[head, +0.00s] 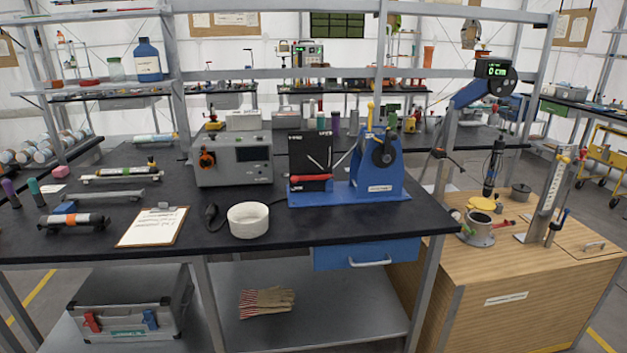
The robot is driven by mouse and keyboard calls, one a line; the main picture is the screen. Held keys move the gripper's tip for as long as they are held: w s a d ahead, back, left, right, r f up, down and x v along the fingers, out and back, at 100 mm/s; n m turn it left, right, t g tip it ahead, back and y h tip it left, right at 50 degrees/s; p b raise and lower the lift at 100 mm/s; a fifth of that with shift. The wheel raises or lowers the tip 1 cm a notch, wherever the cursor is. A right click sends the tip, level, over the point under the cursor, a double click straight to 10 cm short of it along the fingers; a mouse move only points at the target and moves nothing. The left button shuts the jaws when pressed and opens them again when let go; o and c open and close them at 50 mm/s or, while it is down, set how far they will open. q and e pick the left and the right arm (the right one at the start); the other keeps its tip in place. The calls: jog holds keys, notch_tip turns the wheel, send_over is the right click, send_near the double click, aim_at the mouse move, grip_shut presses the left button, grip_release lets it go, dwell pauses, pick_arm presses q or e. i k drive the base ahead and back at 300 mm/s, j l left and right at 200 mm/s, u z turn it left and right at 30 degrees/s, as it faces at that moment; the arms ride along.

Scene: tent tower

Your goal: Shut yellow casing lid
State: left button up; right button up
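A yellow lid (482,204) shows on the wooden cabinet at the right. It is at the back of a short grey round casing (477,236) and appears raised, away from the opening. A yellowish ring or rim (479,217) shows around the top of the casing. The details of the hinge are too small to tell. A small red part (505,223) sticks out beside the casing on the right. Neither of my grippers shows in the head view.
A black cylindrical tool (491,172) is above and behind the casing. A grey pot (520,192) and an upright white gauge stand (548,200) are to its right. The wooden top (455,262) is clear in front. The black bench (330,232) stands to the left.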

aim_at(480, 202)
jog(key=i+l+z, duration=0.1)
jog(key=l+z, duration=0.15)
jog(key=i+l+z, duration=0.25)
jog(key=l+z, duration=0.25)
jog(key=l, duration=0.15)
jog(key=i+l+z, duration=0.25)
jog(key=z, duration=0.25)
jog(key=i+l+z, duration=0.3)
jog(key=z, duration=0.2)
jog(key=i+l+z, duration=0.3)
jog(key=i+z, duration=0.15)
jog(key=i+l+z, duration=0.15)
jog(key=i+z, duration=0.4)
jog(key=i, duration=1.25)
jog(key=i+u, duration=0.25)
jog(key=i, duration=0.35)
jog(key=i+l+u, duration=0.25)
jog(key=i, duration=0.4)
jog(key=i+j+u, duration=0.1)
jog(key=i+u, duration=0.3)
jog(key=i, duration=0.15)
jog(key=i+u, duration=0.4)
jog(key=i, duration=0.2)
